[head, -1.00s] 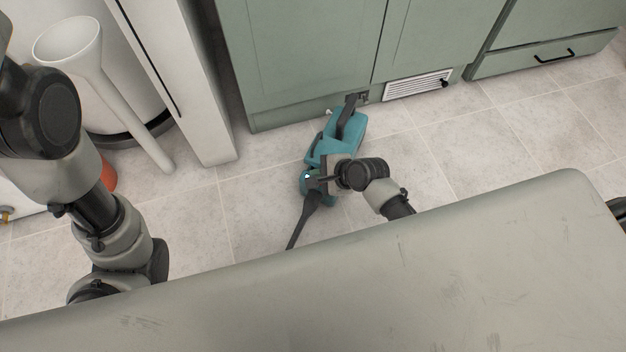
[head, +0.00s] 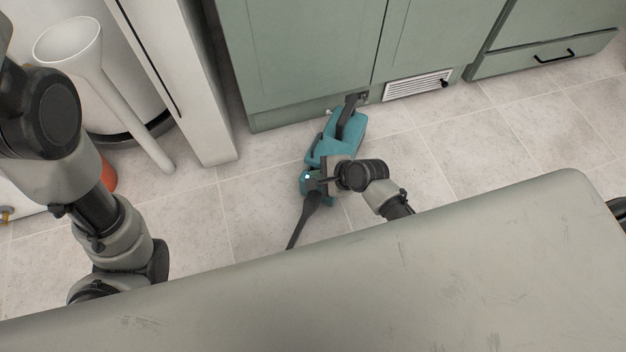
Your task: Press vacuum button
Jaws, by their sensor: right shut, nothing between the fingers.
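A teal and black vacuum (head: 347,128) lies on the tiled floor in front of the green cabinets, with a dark nozzle end toward me. A small light spot, perhaps the button (head: 307,177), shows on its near teal end. My right gripper (head: 316,179) is shut with nothing held. Its fingertips are at the vacuum's near end, just right of the light spot; I cannot tell whether they touch it. The gripper and wrist hide part of the vacuum's middle. My left arm stands at the left side, and its gripper is outside the picture.
Green cabinets (head: 300,50) and a white vent grille (head: 417,84) line the back. A white panel (head: 190,90) and a white funnel-shaped item (head: 75,45) stand at the left. Tiled floor (head: 480,150) is free to the right of the vacuum.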

